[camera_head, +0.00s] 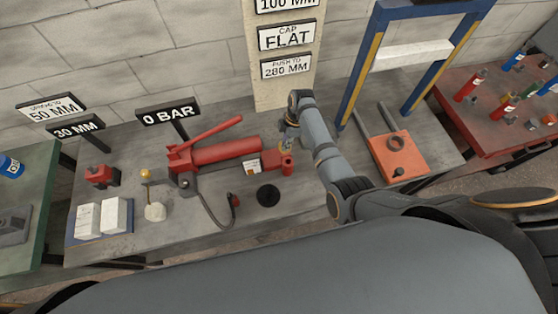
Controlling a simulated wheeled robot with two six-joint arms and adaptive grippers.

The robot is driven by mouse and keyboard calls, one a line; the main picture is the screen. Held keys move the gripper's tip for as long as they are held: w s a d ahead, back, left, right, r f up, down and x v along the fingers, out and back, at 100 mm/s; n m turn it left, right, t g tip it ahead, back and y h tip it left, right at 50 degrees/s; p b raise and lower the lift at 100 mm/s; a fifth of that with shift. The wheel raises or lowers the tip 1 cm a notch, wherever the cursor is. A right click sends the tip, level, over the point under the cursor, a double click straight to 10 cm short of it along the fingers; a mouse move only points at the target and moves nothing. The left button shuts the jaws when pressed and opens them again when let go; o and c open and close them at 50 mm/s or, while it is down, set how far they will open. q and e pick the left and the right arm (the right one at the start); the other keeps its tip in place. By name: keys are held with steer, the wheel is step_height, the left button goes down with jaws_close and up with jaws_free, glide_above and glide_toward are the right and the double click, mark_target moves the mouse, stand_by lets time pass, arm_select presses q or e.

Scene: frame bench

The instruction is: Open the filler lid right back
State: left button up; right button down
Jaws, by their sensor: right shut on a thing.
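The red hand pump (225,152) lies on the grey bench with its long handle (212,130) tilted up to the right. My right gripper (287,143) reaches down to this right end, just behind the cylinder. It is shut on a small part there, which I take to be the filler lid. The fingers and wrist hide most of the lid, so its angle cannot be made out. My left gripper is not in view.
A black disc (268,195) and a black hose (213,212) lie in front of the pump. A "0 BAR" sign (168,113) stands behind it. A blue and yellow press frame (366,75) and an orange block (398,155) stand right of my arm.

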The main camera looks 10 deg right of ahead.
steer(key=shift+w+r+p, duration=0.55)
steer(key=shift+r+p, duration=0.15)
steer(key=shift+r, duration=0.2)
steer(key=shift+w+r+p, duration=0.2)
steer(key=shift+r+p, duration=0.3)
steer(key=shift+p, duration=0.35)
steer(key=shift+s+r+p, duration=0.2)
steer(key=shift+r+p, duration=0.9)
steer(key=shift+p, duration=0.05)
steer(key=shift+s+r+p, duration=0.1)
steer(key=shift+r+p, duration=0.3)
steer(key=shift+r, duration=0.25)
steer(key=shift+r+p, duration=0.3)
steer(key=shift+r, duration=0.35)
